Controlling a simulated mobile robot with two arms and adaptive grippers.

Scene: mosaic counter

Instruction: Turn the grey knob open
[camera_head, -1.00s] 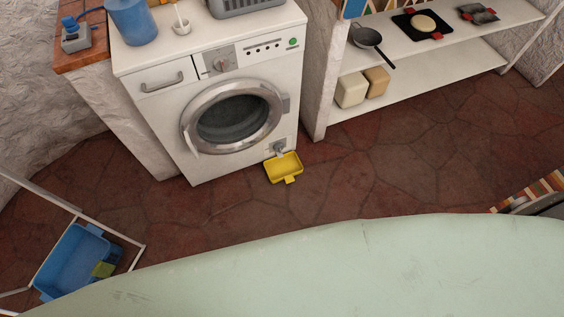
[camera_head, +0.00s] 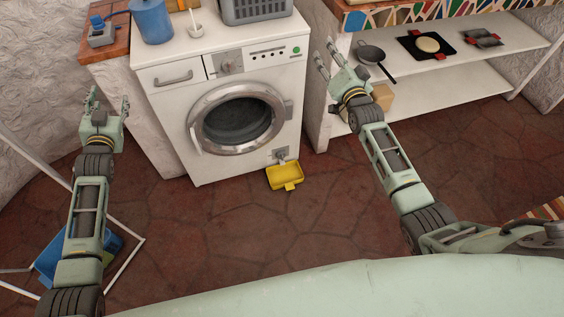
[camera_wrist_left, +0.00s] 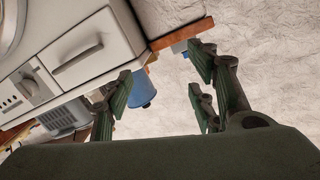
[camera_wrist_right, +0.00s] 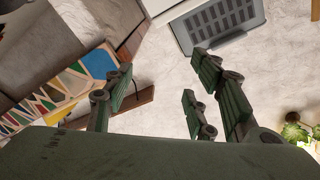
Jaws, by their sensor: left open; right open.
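A white washing machine (camera_head: 182,130) stands against the wall. A small grey knob (camera_head: 281,155) sits low on its front right corner, just above a yellow tray (camera_head: 285,176) on the floor. A round grey dial (camera_head: 229,67) is on the upper panel; it also shows in the left wrist view (camera_wrist_left: 30,87). My left gripper (camera_head: 109,101) is open and empty, left of the machine. My right gripper (camera_head: 327,58) is open and empty, right of the machine in front of the shelf. Both are well apart from the low knob. The low knob's exact angle is too small to tell.
A shelf unit (camera_head: 450,82) with a pan (camera_head: 371,54) stands at the right. A grey basket (camera_head: 258,11) and blue container (camera_head: 152,20) are on top of the machine. A blue bin (camera_head: 50,260) is at lower left.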

